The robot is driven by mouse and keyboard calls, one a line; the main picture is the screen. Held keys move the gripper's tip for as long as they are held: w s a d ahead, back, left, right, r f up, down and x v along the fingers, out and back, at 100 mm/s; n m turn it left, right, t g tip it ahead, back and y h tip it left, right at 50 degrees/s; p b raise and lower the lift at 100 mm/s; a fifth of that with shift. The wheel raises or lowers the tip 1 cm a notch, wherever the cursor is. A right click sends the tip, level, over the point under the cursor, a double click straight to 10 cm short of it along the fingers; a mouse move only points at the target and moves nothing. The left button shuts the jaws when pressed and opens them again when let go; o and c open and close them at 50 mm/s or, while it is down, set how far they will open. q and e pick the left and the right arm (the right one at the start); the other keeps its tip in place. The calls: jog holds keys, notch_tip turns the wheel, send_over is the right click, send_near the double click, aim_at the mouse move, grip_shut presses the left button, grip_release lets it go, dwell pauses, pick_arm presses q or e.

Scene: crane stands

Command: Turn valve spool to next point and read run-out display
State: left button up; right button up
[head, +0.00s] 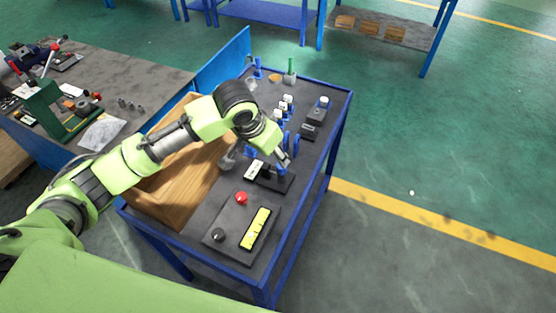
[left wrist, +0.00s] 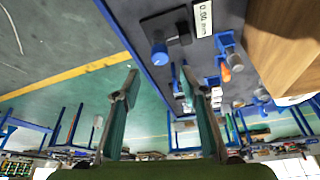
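My left gripper (head: 283,160) is over the blue-framed bench in the head view. In the left wrist view its two fingers (left wrist: 158,78) stand wide apart with nothing between them. The run-out display (left wrist: 203,18) is a white plate reading 0.00 mm; it also shows small and unreadable in the head view (head: 255,169). A blue knob (left wrist: 160,54) on a dark base is beside the display. Blue supports (left wrist: 226,42) with an orange part (left wrist: 225,72) stand nearby. I cannot clearly make out the valve spool; my arm hides part of the bench. My right gripper is out of view.
A control box with a red button (head: 241,198), black knob (head: 219,235) and yellow panel (head: 256,228) is at the bench's near end. A wooden tray (head: 178,195) lies at left. Small black blocks (head: 309,131) stand further back. Open floor lies right.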

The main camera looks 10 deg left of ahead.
pick_arm(q)
jog(key=v, duration=0.3)
jog(key=shift+s+r, duration=0.1)
jog(key=shift+r, duration=0.1)
dwell(0.4)
